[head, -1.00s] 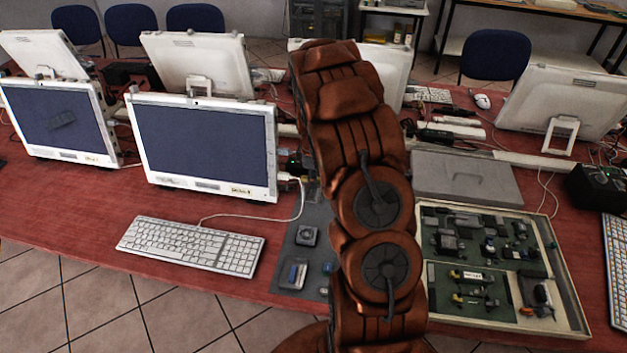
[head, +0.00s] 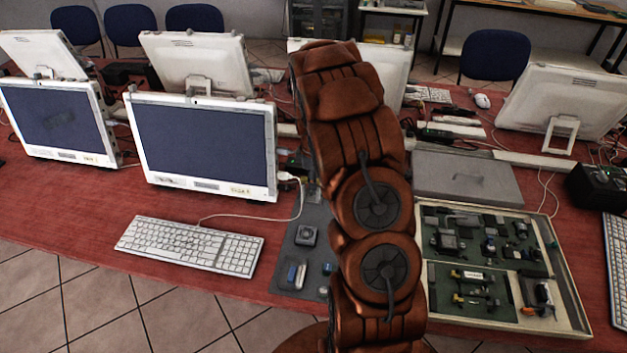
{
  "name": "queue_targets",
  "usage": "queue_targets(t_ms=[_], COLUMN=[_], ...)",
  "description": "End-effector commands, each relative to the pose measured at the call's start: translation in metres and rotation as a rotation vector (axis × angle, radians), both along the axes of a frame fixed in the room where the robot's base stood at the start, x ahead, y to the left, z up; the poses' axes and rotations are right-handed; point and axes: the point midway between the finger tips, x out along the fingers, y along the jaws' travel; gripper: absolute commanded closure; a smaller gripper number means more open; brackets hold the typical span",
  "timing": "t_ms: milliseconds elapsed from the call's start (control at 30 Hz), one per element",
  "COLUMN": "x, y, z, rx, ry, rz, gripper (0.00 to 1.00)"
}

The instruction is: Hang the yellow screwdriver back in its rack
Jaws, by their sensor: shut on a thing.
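I cannot make out the yellow screwdriver or its rack in the head view. My own brown arm stands upright across the middle of the picture and hides part of the table behind it. My gripper is not visible, so what it holds cannot be seen. A shallow, pale-rimmed tray (head: 571,290) lies to the right of my arm, with several small dark parts in it. A small orange and dark item (head: 543,296) lies at its right side; I cannot tell what it is.
A grey mat (head: 318,225) with small items lies just left of my arm. A white keyboard (head: 190,245) and a monitor (head: 205,147) stand further left. A closed grey case (head: 467,180) lies behind the tray. The red table (head: 75,220) is bare at left front.

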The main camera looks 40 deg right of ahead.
Motion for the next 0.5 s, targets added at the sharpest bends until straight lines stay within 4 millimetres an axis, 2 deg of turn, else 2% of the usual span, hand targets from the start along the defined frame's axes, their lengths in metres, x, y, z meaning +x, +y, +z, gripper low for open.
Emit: queue_targets(t_ms=[500], x=[-0.0001], y=[0.0001], z=[-0.0066], rx=[0.0], ry=[0.0], rz=[0.0], gripper=[1.0])
